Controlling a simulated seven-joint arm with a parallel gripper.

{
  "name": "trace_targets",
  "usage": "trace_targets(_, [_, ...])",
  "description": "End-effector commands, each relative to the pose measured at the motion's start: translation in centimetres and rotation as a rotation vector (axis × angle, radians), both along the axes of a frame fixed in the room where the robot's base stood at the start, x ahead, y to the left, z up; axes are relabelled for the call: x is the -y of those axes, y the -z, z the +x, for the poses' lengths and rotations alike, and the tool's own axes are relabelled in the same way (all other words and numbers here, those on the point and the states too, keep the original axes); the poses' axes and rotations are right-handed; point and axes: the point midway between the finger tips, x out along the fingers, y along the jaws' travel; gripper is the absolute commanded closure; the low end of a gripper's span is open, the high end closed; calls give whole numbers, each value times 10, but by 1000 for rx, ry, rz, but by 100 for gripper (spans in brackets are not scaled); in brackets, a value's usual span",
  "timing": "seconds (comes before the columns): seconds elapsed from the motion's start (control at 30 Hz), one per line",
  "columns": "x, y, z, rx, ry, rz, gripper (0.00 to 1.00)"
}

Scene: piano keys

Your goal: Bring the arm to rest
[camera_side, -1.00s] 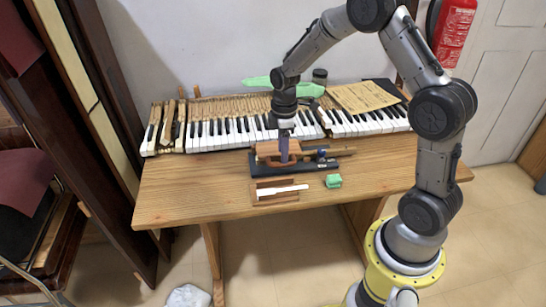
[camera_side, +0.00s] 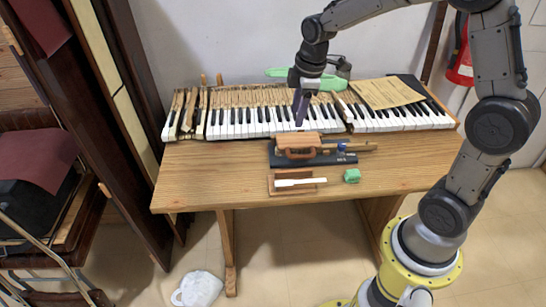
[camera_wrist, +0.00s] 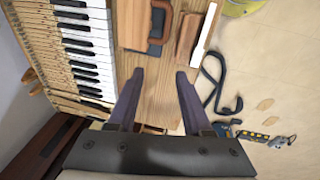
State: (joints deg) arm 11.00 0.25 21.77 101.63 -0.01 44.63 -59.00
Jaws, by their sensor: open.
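My gripper (camera_side: 301,108) hangs above the keyboard's front edge in the side view, over the wooden table (camera_side: 200,190). In the wrist view my gripper (camera_wrist: 160,78) has its two fingers apart with nothing between them, so it is open and empty. The piano keyboard (camera_side: 240,120) lies along the back of the table, and it also shows at the left of the wrist view (camera_wrist: 88,50). A brown case-like block with a handle (camera_side: 292,142) sits on the table in front of the keys, below and apart from my gripper.
A wooden tray with a white key (camera_side: 296,183) and a green block (camera_side: 352,175) lie near the table's front. The table's left part is clear. A red fire extinguisher (camera_side: 461,65) hangs at right.

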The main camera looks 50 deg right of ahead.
Motion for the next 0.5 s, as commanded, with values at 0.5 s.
trace_targets(0.5, [-72, -117, -167, 343, 328, 158, 50])
